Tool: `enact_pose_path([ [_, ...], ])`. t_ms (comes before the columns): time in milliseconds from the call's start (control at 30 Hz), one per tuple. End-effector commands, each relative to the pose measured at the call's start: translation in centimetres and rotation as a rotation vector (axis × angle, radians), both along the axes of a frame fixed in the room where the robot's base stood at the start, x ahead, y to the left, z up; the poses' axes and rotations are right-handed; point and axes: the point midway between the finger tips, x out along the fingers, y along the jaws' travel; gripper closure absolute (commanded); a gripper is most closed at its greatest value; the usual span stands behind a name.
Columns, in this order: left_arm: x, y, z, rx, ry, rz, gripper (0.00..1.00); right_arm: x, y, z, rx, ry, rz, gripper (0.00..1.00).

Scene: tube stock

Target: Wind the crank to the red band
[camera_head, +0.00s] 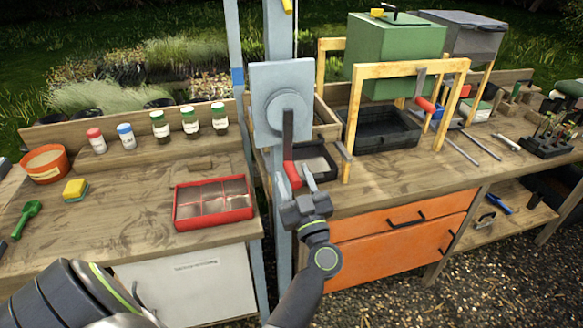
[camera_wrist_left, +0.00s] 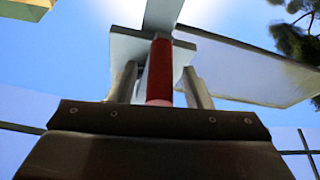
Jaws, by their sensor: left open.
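The crank has a grey plate (camera_head: 268,75) on a blue-grey post, with a round hub and a dark arm (camera_head: 288,130) hanging straight down. Its red handle (camera_head: 291,173) is at the lower end. My left gripper (camera_head: 298,181) is at the handle, jaws open. In the left wrist view, the red handle (camera_wrist_left: 160,70) stands between the two grey fingers of the left gripper (camera_wrist_left: 160,87), with gaps on both sides. A blue band (camera_head: 237,77) shows on the thinner left post. I cannot make out a red band on the posts. My right gripper is not in view.
A red divided tray (camera_head: 213,222) lies on the left bench near several capped jars (camera_head: 190,120). A yellow wooden frame (camera_head: 355,110) and black tray (camera_head: 385,130) stand close right of the crank. Orange drawers (camera_head: 400,232) are below.

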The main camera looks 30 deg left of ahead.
Motion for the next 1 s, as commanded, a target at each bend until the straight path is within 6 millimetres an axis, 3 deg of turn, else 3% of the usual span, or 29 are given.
enact_pose_path([
  [333, -0.03, 0.10, 0.19, 0.000, 0.000, 0.000, 0.55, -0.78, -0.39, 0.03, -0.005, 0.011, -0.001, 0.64],
  [700, -0.03, 0.09, 0.17, 0.000, 0.000, 0.000, 1.00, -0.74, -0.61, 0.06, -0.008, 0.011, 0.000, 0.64],
  [1000, 0.09, 0.27, 0.21, -0.006, -0.007, 0.000, 1.00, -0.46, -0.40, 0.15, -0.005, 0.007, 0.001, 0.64],
])
